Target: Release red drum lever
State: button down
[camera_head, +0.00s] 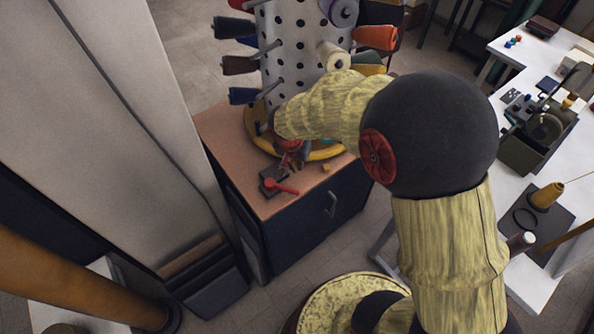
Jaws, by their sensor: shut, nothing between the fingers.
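The drum (292,50) is a white perforated cylinder with spools on pegs, standing on a round yellow base (252,128) on a cabinet. A red lever (281,187) with a round knob lies over a small dark mount at the front left of the cabinet top. My gripper (291,162) is small and partly hidden below my yellow-sleeved wrist, at the front edge of the yellow base. It is shut and empty, just above and behind the red lever in the picture. I cannot tell whether it touches the lever or its mount.
The cabinet (303,222) has a wooden top and dark front. A small yellow block (326,168) lies right of the lever. A grey panel (110,100) stands close on the left. A white worktable (515,190) with tools and a cone spool stands at right.

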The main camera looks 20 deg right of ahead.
aim_at(283, 188)
jog(key=b+x, duration=0.2)
jog(key=x, duration=0.7)
jog(key=shift+f+b, duration=0.2)
jog(key=shift+b, duration=0.1)
jog(key=shift+s+a+r, duration=0.1)
jog(key=shift+s+a, duration=0.05)
jog(key=shift+a, duration=0.15)
jog(key=shift+s+a+r+b, duration=0.15)
jog(key=shift+s+a+r, duration=0.15)
jog(key=shift+s+a, duration=0.25)
jog(key=shift+s+a+r+b, duration=0.15)
jog(key=shift+s+a+r, duration=0.15)
jog(key=shift+s, duration=0.45)
jog(key=shift+s+a+f+b, duration=0.1)
jog(key=shift+f+b, duration=0.05)
jog(key=shift+b, duration=0.15)
